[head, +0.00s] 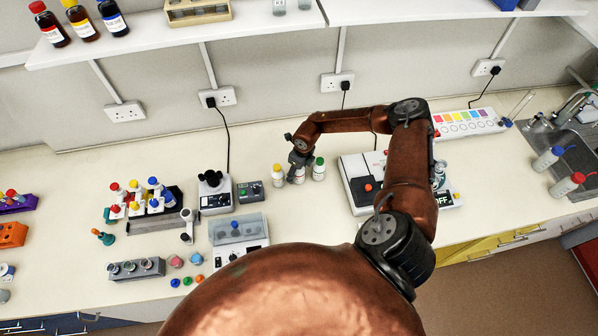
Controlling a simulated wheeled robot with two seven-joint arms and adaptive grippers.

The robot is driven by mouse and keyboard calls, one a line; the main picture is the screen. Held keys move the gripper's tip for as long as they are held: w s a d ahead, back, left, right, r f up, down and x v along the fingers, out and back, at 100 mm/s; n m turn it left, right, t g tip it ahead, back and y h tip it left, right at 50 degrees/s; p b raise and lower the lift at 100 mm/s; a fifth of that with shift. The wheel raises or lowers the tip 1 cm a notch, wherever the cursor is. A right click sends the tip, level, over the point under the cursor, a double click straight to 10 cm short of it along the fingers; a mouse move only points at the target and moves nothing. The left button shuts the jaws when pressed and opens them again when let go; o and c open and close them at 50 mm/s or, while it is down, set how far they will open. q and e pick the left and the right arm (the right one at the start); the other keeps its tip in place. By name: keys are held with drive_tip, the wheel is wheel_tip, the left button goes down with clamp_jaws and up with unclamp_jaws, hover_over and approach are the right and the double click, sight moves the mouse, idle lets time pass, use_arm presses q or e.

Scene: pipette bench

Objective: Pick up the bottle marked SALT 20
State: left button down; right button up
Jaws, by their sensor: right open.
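Three small white bottles stand in a row on the bench, below the middle of the head view. One is a yellow-capped bottle (277,174), one is a green-capped bottle (319,171), and between them is a middle bottle (299,175). Their labels are too small to read, so I cannot tell which is SALT 20. My right gripper (298,164) is open and points down at the middle bottle, hiding most of its top. I cannot tell whether the fingers touch it. My left gripper is not in view.
A white instrument (362,180) stands to the right, partly behind my right arm. A shelf (180,36) overhangs the back.

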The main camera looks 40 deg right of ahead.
drive_tip(key=shift+c, duration=0.3)
drive_tip(key=c, duration=1.3)
drive_tip(key=shift+r, duration=0.15)
